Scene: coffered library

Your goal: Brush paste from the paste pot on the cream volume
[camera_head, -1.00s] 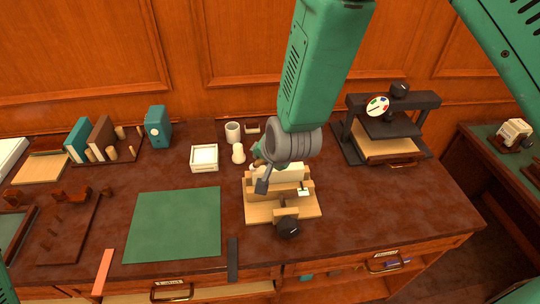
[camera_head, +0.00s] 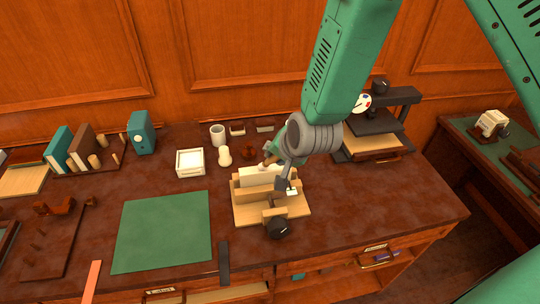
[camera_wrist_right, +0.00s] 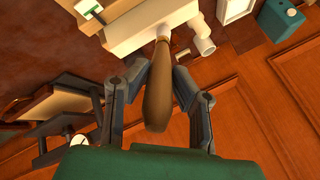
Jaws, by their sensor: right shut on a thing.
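The cream volume (camera_head: 255,177) stands spine up, clamped in a wooden press (camera_head: 243,214) on the dark desk. My right gripper (camera_head: 281,166) is over the volume's right part and is shut on a brush (camera_wrist_right: 158,90) with a brown wooden handle. In the right wrist view, the brush's pale tip (camera_wrist_right: 163,32) meets the cream volume (camera_wrist_right: 128,32); I cannot tell whether it touches. A white cup (camera_head: 217,134), which looks like the paste pot, stands behind and left of the press. My left gripper is out of view.
A green mat (camera_head: 160,230) lies at front left. A dark stamping press (camera_head: 385,125) stands at right. The right front desktop is clear.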

